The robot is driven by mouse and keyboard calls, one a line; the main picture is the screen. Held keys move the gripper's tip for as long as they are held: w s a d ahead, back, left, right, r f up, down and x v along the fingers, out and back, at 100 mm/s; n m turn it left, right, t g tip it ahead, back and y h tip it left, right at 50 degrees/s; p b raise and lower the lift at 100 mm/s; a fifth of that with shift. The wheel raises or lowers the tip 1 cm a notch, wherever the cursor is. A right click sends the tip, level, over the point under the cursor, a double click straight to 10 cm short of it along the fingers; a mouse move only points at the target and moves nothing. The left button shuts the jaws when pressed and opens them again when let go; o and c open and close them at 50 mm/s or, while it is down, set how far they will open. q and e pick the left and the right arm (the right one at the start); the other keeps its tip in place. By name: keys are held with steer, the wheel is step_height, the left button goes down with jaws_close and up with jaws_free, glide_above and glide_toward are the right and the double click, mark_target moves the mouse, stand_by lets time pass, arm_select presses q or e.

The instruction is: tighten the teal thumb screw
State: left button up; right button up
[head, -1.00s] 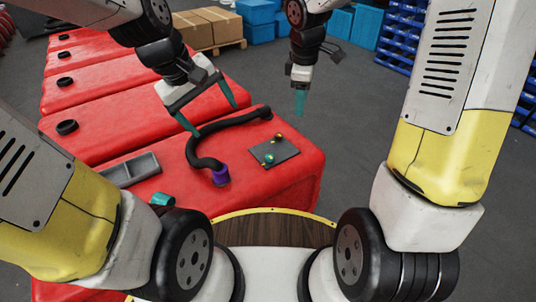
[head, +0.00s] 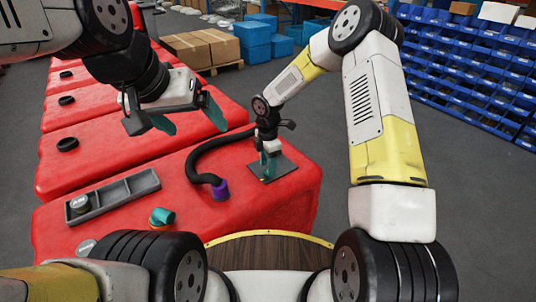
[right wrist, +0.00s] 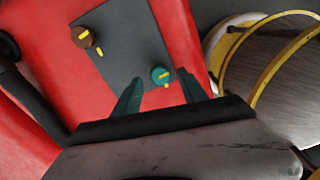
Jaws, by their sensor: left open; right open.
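The teal thumb screw (right wrist: 161,76) stands on a dark grey plate (right wrist: 122,45) in the right wrist view. It has a yellow mark on its top. My right gripper (right wrist: 160,98) is open, and the teal screw shows between and just beyond its teal fingertips, not gripped. A brown thumb screw (right wrist: 83,37) with a yellow mark is on the same plate, further to the left. In the head view my right gripper (head: 267,168) is over the plate (head: 287,170) and hides the screws. My left gripper (head: 190,118) is open and empty above the red tanks.
A black hose (head: 205,157) with a purple end (head: 220,190) lies left of the plate. A grey tray (head: 118,194) holding a round part and a teal fitting (head: 161,217) sit further left on the red tank (head: 262,208).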

steer(key=shift+f, duration=0.95)
jaws_close()
